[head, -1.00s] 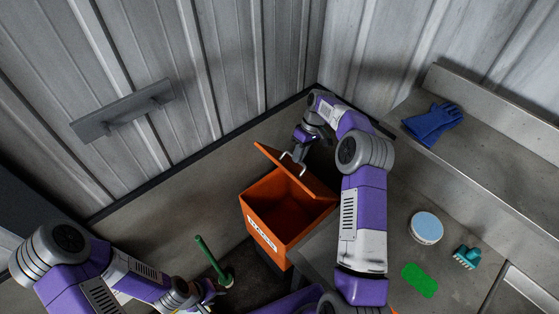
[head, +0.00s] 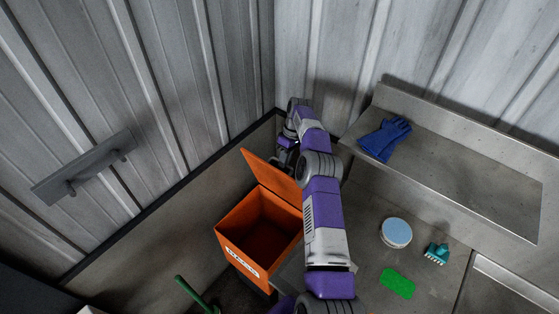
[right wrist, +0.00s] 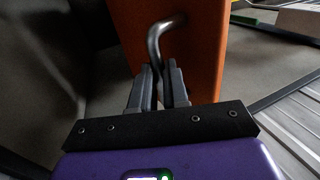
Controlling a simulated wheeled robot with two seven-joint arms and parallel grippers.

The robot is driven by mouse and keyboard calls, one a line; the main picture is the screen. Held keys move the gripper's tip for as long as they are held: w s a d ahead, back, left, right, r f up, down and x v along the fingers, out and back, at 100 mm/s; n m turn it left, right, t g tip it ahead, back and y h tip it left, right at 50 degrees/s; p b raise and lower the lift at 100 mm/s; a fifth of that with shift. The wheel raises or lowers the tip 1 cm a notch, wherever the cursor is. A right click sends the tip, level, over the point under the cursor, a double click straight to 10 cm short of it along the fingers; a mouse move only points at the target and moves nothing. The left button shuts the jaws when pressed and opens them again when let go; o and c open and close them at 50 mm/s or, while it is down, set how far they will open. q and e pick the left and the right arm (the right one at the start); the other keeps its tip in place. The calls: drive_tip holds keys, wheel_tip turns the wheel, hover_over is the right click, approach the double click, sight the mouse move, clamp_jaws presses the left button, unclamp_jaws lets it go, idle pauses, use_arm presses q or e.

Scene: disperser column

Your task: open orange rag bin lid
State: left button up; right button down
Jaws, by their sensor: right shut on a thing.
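The orange rag bin (head: 236,243) stands in the corner with its lid (head: 270,178) raised steeply and its inside showing. My right gripper (head: 284,158) is at the far side of the lid, partly hidden by the lid and my arm. In the right wrist view the gripper (right wrist: 160,78) is shut on the bent metal handle (right wrist: 157,38) of the orange lid (right wrist: 198,55). My left gripper is out of view.
A green handle (head: 190,293) stands in front of the bin. A wall shelf (head: 85,168) is at left.

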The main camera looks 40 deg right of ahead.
drive_tip(key=shift+s+d+f, duration=0.1)
drive_tip(key=shift+s+f, duration=0.25)
drive_tip(key=shift+f, duration=0.3)
drive_tip(key=c, duration=1.4)
unclamp_jaws()
drive_tip(key=shift+o, duration=1.4)
drive_tip(key=shift+w+d, duration=0.2)
drive_tip(key=shift+d, duration=0.05)
wheel_tip(320, 180, up, 10)
drive_tip(key=p, duration=0.1)
drive_tip(key=shift+a+r+p, duration=0.2)
drive_tip(key=shift+p, duration=0.1)
